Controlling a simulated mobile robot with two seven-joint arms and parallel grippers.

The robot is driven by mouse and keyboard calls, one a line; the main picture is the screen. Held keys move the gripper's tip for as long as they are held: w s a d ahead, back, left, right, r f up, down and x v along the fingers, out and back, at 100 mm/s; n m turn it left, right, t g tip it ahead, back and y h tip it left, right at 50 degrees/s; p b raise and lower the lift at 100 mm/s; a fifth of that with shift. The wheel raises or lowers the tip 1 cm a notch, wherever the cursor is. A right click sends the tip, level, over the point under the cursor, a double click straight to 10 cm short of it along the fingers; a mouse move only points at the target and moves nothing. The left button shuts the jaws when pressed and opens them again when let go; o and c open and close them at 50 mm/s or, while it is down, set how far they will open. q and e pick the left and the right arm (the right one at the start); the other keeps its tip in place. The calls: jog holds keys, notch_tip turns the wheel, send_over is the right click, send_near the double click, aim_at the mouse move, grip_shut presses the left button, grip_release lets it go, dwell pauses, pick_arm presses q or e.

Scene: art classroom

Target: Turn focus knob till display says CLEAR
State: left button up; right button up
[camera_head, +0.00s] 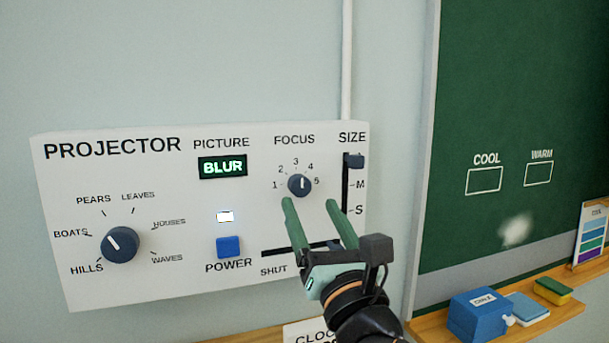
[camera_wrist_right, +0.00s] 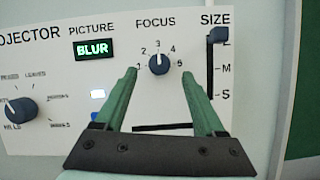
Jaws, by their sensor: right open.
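The projector panel (camera_head: 200,270) is on the wall, with a dark blue focus knob (camera_head: 299,185) under the word FOCUS. Its white mark points up, near the 3 on a scale of 1 to 5. The picture display (camera_head: 222,166) reads BLUR in green, also in the right wrist view (camera_wrist_right: 93,50). My right gripper (camera_head: 310,202) is open, its two green fingers pointing at the panel just below the focus knob. In the right wrist view the knob (camera_wrist_right: 158,64) sits between and slightly beyond the fingertips, with gaps on both sides. My left gripper is out of view.
A size slider (camera_head: 355,161) is at the top of its slot, close right of the focus knob. A picture-selection knob (camera_head: 121,244) and blue power button (camera_head: 228,246) lie left. A green board (camera_head: 520,90) and a ledge with a blue box (camera_head: 480,315) are at right.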

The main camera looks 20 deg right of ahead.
aim_at(302, 189)
jog(key=shift+p+x, duration=0.35)
jog(key=shift+x, duration=2)
grip_shut()
